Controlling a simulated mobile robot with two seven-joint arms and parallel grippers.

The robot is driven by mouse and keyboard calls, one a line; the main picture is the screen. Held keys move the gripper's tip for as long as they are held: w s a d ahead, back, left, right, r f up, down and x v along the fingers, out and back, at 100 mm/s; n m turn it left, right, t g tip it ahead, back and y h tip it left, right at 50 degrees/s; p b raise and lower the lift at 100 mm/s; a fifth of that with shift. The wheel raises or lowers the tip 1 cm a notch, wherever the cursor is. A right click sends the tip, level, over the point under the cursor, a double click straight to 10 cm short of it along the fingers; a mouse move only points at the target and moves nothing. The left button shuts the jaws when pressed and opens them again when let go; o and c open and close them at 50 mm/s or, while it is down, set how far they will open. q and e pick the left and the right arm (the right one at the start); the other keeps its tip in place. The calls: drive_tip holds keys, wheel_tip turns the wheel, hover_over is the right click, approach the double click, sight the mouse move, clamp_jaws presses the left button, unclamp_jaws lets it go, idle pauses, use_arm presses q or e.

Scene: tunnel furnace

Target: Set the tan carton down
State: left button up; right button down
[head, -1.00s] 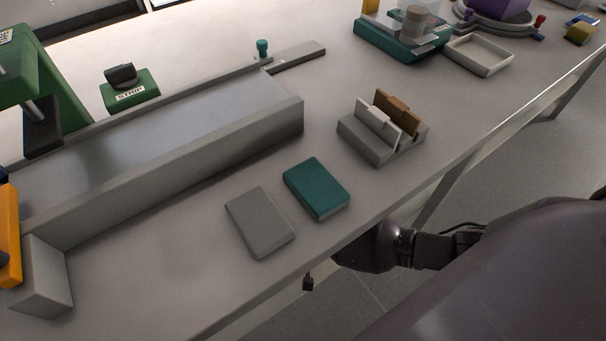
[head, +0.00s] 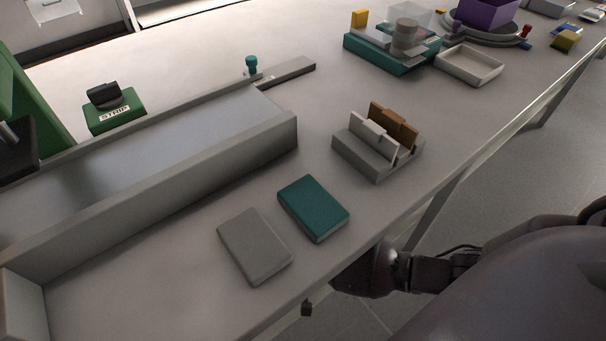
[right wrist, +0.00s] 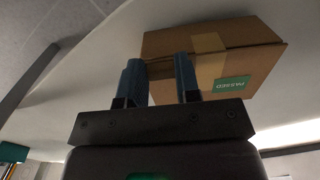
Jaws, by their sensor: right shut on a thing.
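The tan carton (right wrist: 248,62), with a band of tape and a green PASSED label (right wrist: 231,84), shows in the right wrist view. My right gripper (right wrist: 157,62) is shut on it, with the two blue-grey fingers at its near left part. The carton does not show in the head view. Whether the carton touches a surface cannot be told. A dark arm part of mine shows at the lower right of the head view, beyond the table edge. My left gripper is not in view.
The grey table (head: 150,255) holds a grey block (head: 254,245), a teal block (head: 313,208), a slotted holder (head: 360,152) with white and brown pieces, a long grey channel (head: 170,150), a green STOP box (head: 115,115) and a shallow tray (head: 470,78). Bare table lies left of the grey block.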

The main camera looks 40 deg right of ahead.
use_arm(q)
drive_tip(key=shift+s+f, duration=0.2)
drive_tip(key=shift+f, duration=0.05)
use_arm(e)
drive_tip(key=shift+f, duration=0.55)
drive_tip(key=c, duration=0.8)
unclamp_jaws()
drive_tip(key=shift+o, duration=0.2)
drive_tip(key=shift+w+r+p, duration=0.25)
drive_tip(key=shift+r+p, duration=0.05)
drive_tip(key=shift+r, duration=0.95)
wheel_tip(320, 180, up, 4)
drive_tip(key=shift+p, duration=0.7)
drive_tip(key=shift+s+r, duration=0.15)
drive_tip(key=shift+r, duration=0.45)
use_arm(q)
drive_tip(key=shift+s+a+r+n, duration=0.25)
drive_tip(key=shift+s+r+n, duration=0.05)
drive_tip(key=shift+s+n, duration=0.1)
use_arm(e)
drive_tip(key=shift+s, duration=0.1)
